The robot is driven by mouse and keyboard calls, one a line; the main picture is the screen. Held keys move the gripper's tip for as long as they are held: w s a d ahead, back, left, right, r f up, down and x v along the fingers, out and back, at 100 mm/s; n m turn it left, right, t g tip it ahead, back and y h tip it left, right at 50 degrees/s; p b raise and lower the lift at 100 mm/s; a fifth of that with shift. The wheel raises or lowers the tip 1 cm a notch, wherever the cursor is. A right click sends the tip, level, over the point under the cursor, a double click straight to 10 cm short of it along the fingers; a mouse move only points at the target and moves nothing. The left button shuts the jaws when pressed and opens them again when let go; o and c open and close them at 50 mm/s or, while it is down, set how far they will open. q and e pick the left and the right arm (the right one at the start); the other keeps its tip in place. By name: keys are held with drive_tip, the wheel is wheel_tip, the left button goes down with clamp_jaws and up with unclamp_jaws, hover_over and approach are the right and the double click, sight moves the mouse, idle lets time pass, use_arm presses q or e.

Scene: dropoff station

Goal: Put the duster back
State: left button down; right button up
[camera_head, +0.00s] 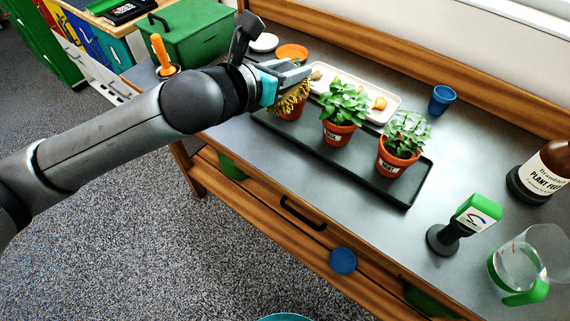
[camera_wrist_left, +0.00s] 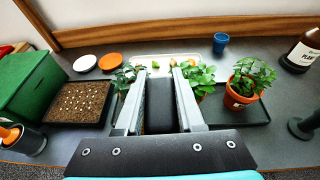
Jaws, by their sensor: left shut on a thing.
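My left gripper (camera_head: 300,76) reaches in from the left over the first pot of the row. It is shut on a dark block-like part (camera_wrist_left: 160,105), which fills the gap between its fingers in the wrist view; I take this to be the duster's handle. A yellow-brown fringed clump (camera_head: 291,97) shows just below the fingertips in the head view. It looks like the duster's head, but it overlaps the first potted plant (camera_wrist_left: 125,76), so I cannot tell whether they touch. My right gripper is in neither view.
Two more potted plants (camera_head: 342,115) (camera_head: 399,145) stand on the dark tray (camera_head: 408,196). Behind are a cream tray (camera_head: 393,101) and blue cup (camera_head: 442,99). A green box (camera_head: 190,32) and orange-handled tool (camera_head: 160,50) stand left; a brown bottle (camera_head: 553,160) and green-topped device (camera_head: 477,214) right.

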use_arm(q)
drive_tip(key=shift+s+d+f+m+h, duration=0.1)
drive_tip(key=shift+d+f+m+h, duration=0.05)
drive_tip(key=shift+d+f, duration=0.3)
drive_tip(key=shift+s+d+f+m+h, duration=0.1)
drive_tip(key=shift+d+f+m+h, duration=0.1)
drive_tip(key=shift+f, duration=0.35)
drive_tip(key=b, duration=0.5)
hover_over(294, 159)
wheel_tip(294, 159, down, 14)
drive_tip(key=shift+f, duration=0.25)
drive_tip(key=shift+f+b, duration=0.4)
drive_tip(key=shift+f, duration=0.15)
wheel_tip(294, 159, down, 3)
drive_tip(key=shift+r+b, duration=0.2)
drive_tip(key=shift+b, duration=0.3)
drive_tip(key=shift+f, duration=0.4)
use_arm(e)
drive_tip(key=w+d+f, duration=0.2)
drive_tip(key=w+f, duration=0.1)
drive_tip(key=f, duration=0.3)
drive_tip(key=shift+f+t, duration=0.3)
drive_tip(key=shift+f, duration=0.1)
